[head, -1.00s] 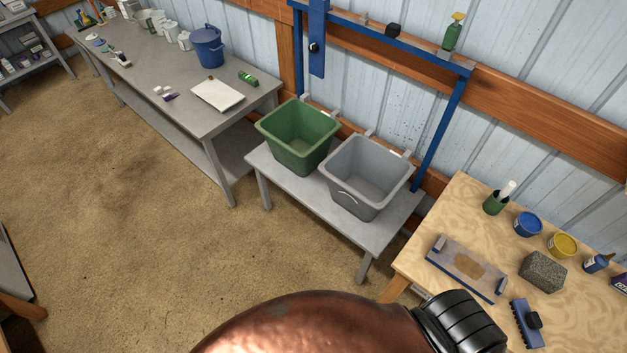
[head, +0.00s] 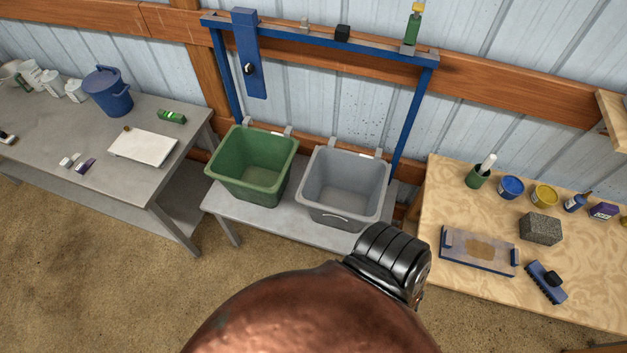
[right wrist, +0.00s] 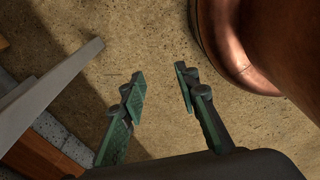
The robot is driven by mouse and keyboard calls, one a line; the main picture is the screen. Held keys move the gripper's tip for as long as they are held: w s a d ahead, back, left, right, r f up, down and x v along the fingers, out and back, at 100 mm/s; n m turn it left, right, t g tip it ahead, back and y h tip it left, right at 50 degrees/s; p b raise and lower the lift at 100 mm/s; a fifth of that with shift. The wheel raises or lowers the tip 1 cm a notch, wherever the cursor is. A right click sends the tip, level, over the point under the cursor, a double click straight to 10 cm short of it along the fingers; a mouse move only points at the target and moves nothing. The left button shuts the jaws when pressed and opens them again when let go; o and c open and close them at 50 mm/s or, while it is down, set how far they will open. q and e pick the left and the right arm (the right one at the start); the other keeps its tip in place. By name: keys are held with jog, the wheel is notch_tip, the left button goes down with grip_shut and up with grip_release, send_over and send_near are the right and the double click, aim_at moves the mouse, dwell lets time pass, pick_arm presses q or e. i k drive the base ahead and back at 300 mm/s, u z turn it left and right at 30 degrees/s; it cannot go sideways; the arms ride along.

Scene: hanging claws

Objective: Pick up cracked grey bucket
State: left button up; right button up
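The grey bucket (head: 345,187) sits upright on a low grey bench in the head view, right of a green bucket (head: 252,163). It is square, open-topped and looks empty. A pale curved line shows low on its front wall; I cannot tell whether it is a crack or a handle. Two light tabs stand at its back rim. My right gripper (right wrist: 160,82) is open and empty in the right wrist view, above the sandy floor, with no bucket in that view. Neither gripper shows in the head view.
A blue frame (head: 330,40) with a hanging blue bar (head: 247,60) stands behind the buckets against the wall. A grey table (head: 50,125) stands left, a wooden table (head: 440,200) with several items right. Open floor (head: 80,270) lies in front.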

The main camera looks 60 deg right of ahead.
aim_at(345, 190)
jog(key=i, duration=0.9)
jog(key=z, duration=2)
